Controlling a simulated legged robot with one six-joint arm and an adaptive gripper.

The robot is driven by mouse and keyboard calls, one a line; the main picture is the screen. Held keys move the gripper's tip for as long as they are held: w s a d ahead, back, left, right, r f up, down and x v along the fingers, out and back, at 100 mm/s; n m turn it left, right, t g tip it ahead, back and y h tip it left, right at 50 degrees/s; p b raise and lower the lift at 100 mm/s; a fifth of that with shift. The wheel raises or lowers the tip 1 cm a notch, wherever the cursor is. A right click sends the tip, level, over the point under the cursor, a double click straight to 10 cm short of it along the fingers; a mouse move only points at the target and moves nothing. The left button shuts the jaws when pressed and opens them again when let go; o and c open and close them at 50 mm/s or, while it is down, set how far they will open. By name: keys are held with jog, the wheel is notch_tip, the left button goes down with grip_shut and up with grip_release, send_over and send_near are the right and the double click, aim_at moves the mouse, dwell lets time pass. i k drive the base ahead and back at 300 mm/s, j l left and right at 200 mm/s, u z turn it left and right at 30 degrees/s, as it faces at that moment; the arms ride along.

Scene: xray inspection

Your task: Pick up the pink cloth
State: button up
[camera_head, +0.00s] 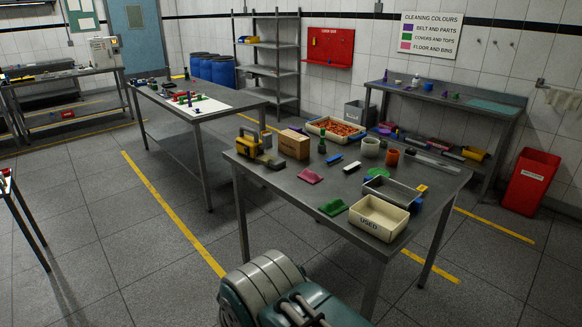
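The pink cloth (309,176) lies crumpled on the near steel table (290,192), left of the middle of the tabletop. It lies in front of a brown cardboard box (294,144). A green cloth (333,207) lies apart from it, nearer the table's front edge. Part of my own body shows at the bottom, in front of the table. My gripper is not in view.
The near table also holds a yellow device (256,146), a cream bin marked USED (378,217), a metal tray (391,191), a tray of orange pieces (336,129) and several small items. Bare tabletop surrounds the pink cloth. The floor to the left is open.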

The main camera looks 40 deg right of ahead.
aim_at(310, 177)
jog(key=i+z, duration=0.4)
jog(key=i, duration=0.3)
jog(key=i+j+z, duration=0.25)
jog(key=i+z, duration=0.15)
jog(key=i, duration=0.3)
jog(key=i+l+z, duration=0.15)
jog(key=i+z, duration=0.9)
jog(key=i, duration=0.1)
